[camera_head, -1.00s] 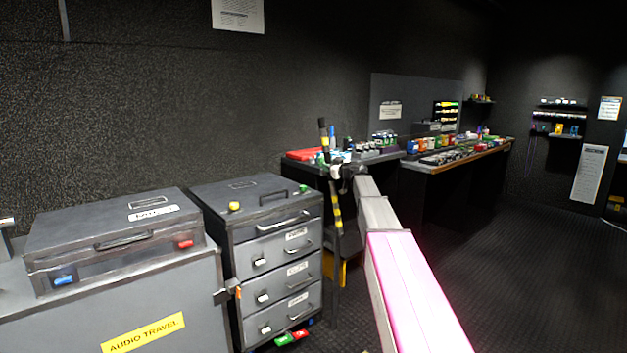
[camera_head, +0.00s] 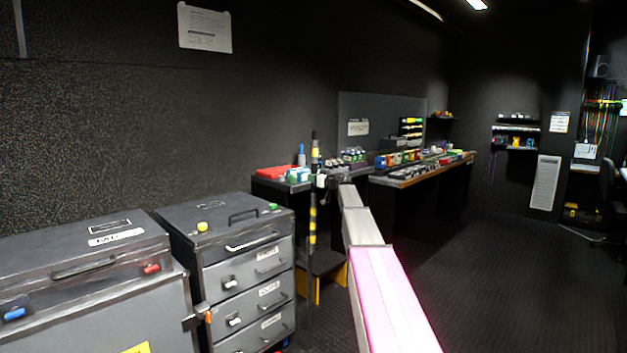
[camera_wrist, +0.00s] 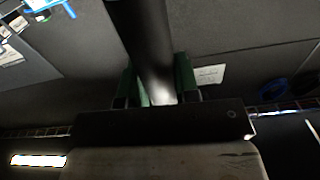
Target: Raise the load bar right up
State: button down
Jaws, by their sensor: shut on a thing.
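The load bar (camera_head: 312,225) is a thin black pole with yellow bands, standing close to upright in the head view between the drawer case and the far bench. My gripper (camera_head: 319,181), at the end of my outstretched arm, is shut on it above its middle. In the wrist view, the dark, round bar (camera_wrist: 145,42) runs up the picture from between my green-sided gripper fingers (camera_wrist: 158,88). The bar's lower end is by the floor near a yellow item; whether it touches the floor I cannot tell.
A grey drawer case (camera_head: 230,265) and a flight case (camera_head: 85,265) stand at the left. Behind the bar is a bench with a red case (camera_head: 275,172). A long worktop (camera_head: 430,172) crowded with small items runs back right. The floor at right is clear.

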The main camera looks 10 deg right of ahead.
jog(key=c, duration=0.9)
grip_release()
jog(key=shift+w+d+f, duration=0.1)
jog(key=shift+w+d, duration=0.15)
jog(key=shift+d, duration=0.2)
jog(key=shift+o, duration=0.2)
jog(key=shift+a, duration=0.1)
jog(key=shift+s, duration=0.2)
jog(key=v, duration=1)
jog(key=shift+s+d, duration=0.2)
jog(key=shift+d, duration=0.1)
